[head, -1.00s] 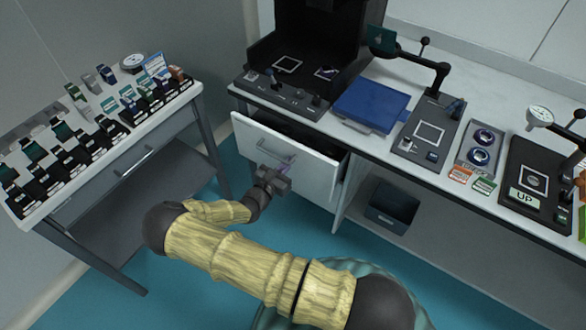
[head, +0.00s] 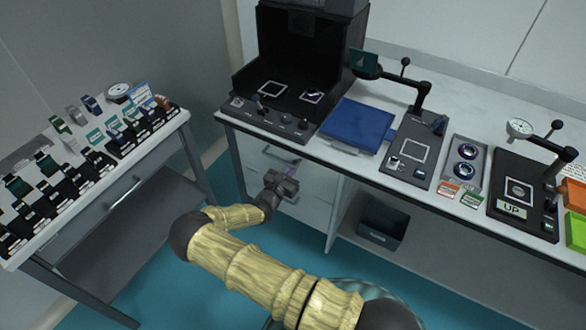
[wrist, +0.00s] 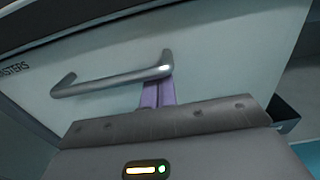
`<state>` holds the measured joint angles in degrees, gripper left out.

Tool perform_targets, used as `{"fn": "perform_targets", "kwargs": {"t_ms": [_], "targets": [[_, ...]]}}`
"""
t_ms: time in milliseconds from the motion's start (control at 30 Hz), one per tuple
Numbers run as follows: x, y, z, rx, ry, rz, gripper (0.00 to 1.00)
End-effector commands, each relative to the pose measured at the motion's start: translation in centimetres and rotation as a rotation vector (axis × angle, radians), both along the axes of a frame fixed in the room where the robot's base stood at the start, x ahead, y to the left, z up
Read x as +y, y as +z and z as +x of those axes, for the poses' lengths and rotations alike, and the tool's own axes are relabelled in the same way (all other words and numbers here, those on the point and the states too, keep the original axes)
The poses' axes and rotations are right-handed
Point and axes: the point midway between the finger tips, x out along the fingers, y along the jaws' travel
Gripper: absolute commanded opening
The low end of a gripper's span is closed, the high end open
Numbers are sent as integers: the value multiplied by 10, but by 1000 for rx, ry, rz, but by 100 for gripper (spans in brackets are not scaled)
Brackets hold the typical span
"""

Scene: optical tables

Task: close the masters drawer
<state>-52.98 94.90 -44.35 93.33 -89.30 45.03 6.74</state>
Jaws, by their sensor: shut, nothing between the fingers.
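The masters drawer (head: 262,156) is under the middle bench in the head view. Its white front looks flush with the bench cabinet, or nearly so; I cannot tell whether a thin gap is left. In the wrist view the drawer front (wrist: 225,55) fills most of the picture, with "MASTERS" partly cut off at the left edge and a grey bar handle (wrist: 115,80). My gripper (head: 290,172) is at the drawer front, right of the handle. In the wrist view its purple fingers (wrist: 158,93) are shut and empty, by the handle's right end. Whether they touch the front is unclear.
The bench top (head: 335,147) overhangs the drawers. A dark bin (head: 383,222) sits on the lower shelf to the right. A side table (head: 150,150) with many small items stands at the left.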

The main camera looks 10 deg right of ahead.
Motion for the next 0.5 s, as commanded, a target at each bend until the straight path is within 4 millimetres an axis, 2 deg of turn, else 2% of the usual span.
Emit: {"fn": "perform_targets", "kwargs": {"t_ms": [33, 333, 500], "targets": [[-3, 5, 5, -8, 0, -5, 0], [-2, 6, 2, -9, -4, -5, 0], [13, 6, -12, -7, -4, -2, 0]]}}
